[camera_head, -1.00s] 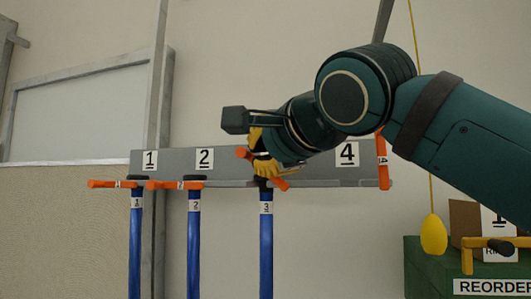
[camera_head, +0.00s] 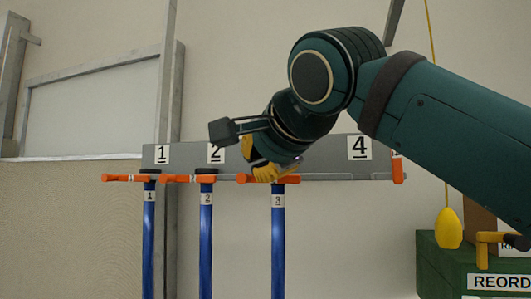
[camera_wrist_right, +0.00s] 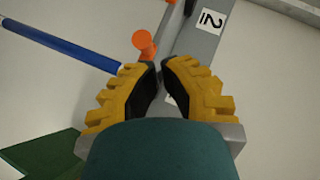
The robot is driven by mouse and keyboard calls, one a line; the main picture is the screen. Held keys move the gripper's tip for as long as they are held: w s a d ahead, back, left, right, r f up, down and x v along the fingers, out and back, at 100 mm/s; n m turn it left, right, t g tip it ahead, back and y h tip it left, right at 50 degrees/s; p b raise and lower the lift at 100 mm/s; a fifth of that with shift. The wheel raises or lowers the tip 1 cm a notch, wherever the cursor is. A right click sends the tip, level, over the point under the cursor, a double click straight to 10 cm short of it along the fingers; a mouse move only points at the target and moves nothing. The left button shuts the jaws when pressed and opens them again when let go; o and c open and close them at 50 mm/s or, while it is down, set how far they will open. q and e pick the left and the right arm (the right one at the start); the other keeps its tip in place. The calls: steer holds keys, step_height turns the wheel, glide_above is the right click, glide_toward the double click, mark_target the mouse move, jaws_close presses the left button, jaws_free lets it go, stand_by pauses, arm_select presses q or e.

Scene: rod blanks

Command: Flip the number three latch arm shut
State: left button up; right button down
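The number three latch arm (camera_head: 290,180) is orange and lies level across the top of blue rod 3 (camera_head: 278,245), in line with latch arms 1 (camera_head: 118,177) and 2 (camera_head: 175,179). My right gripper (camera_head: 262,172) is at the rail just above this arm and hides part of it and the rail's number 3 label. In the right wrist view, the gripper's yellow fingertips (camera_wrist_right: 161,64) nearly meet, with nothing seen held between them. An orange knob (camera_wrist_right: 145,42) is just beyond the left finger; touching cannot be told. My left gripper is not in view.
The grey rail (camera_head: 325,165) runs along the wall. Latch arm 4 (camera_head: 398,171) stands upright at its right end, with no rod seen there. Blue rods 1 (camera_head: 149,245) and 2 (camera_head: 206,245) hang at left. A green box (camera_head: 440,265) and yellow hanging weight (camera_head: 449,229) are at right.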

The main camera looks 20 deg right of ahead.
steer(key=shift+f, duration=0.35)
steer(key=shift+w+a+b, duration=0.1)
steer(key=shift+a+b, duration=0.05)
steer(key=shift+b, duration=0.2)
